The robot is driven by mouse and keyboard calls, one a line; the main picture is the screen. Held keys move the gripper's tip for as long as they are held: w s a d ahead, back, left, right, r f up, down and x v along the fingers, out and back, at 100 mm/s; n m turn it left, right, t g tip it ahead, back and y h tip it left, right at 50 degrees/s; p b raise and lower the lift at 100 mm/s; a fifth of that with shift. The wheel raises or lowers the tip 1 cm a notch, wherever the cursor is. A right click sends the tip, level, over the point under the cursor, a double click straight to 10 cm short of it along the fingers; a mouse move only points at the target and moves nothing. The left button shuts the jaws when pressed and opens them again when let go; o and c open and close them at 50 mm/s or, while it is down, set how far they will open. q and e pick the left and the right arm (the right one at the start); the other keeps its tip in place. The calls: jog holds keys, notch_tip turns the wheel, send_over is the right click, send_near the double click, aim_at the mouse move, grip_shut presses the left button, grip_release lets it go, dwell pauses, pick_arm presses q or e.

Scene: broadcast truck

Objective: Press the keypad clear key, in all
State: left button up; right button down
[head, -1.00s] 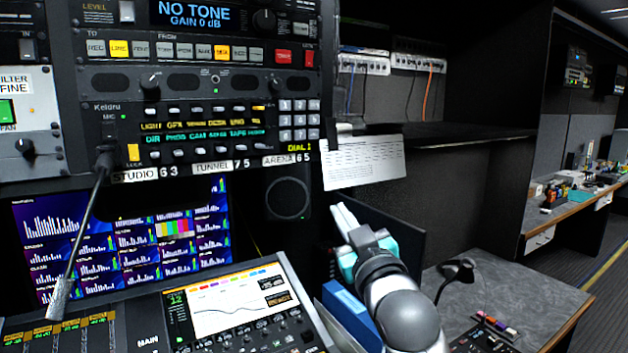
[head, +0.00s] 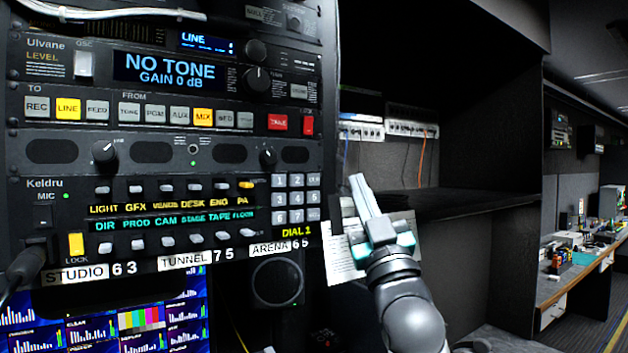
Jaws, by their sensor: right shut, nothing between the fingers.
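The keypad (head: 296,198) is a small block of pale grey keys at the right end of the Keldru intercom panel (head: 50,205). My left gripper is not in view.
Above the intercom is the Ulvane level unit (head: 165,68) reading "NO TONE GAIN 0 dB", with a row of buttons and knobs. A microphone stalk (head: 28,264) rises at the lower left. A dark shelf (head: 450,200) lies right of the rack. A round speaker (head: 278,282) sits below the keypad.

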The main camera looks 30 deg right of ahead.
aim_at(314, 180)
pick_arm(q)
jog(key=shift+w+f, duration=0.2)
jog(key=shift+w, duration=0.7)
pick_arm(e)
jog(key=w, duration=0.9)
jog(key=shift+a, duration=0.35)
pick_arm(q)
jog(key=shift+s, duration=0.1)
pick_arm(e)
jog(key=shift+f, duration=0.1)
jog(key=shift+w, duration=0.15)
dwell(0.5)
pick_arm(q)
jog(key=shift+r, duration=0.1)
pick_arm(e)
jog(key=shift+w, duration=0.3)
jog(key=shift+w, duration=0.3)
dwell(0.5)
dwell(0.3)
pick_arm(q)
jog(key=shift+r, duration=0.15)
pick_arm(e)
jog(key=shift+s, duration=0.7)
